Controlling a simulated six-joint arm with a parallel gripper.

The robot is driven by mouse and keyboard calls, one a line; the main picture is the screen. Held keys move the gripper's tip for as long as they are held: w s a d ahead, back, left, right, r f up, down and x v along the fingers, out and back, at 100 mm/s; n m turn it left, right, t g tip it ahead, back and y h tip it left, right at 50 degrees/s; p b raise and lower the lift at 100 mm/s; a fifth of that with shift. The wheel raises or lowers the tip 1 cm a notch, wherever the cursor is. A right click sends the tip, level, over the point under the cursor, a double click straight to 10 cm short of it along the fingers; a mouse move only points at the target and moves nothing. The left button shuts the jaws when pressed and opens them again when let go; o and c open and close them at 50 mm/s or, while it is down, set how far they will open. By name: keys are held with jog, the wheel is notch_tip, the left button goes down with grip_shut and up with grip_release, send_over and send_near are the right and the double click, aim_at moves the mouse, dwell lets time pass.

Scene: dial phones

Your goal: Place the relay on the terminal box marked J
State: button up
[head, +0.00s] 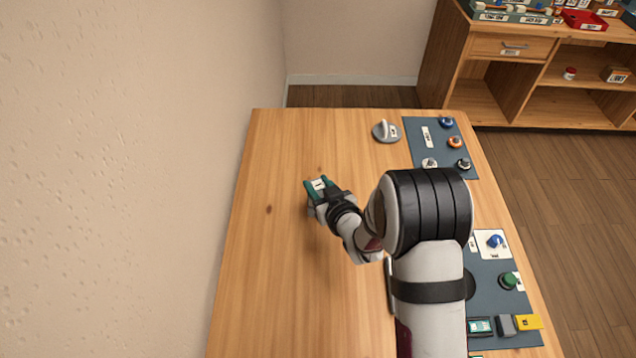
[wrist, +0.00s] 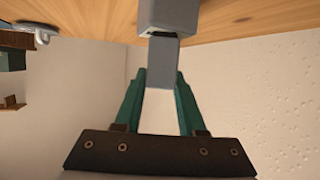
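My gripper (head: 317,186) is over the left-middle of the wooden table, with its teal fingers around a small grey block. In the wrist view the fingertips (wrist: 161,76) are close against both sides of this grey block, apparently the relay (wrist: 163,52). A wider grey block (wrist: 175,15) lies beyond it, with a dark line between them; I cannot tell whether it is part of the same thing or a box below. In the head view a white label with a dark mark (head: 319,184) shows between the fingers. I cannot read a J anywhere.
A grey round device (head: 385,131) stands at the far edge. A blue-grey panel (head: 418,160) with several knobs is at the far right. Another panel (head: 489,289) at the near right holds a blue knob, a green button and a yellow block (head: 528,322). The table's left side is clear, beside the wall.

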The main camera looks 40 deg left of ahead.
jog(key=o, duration=0.4)
jog(key=shift+r, duration=0.1)
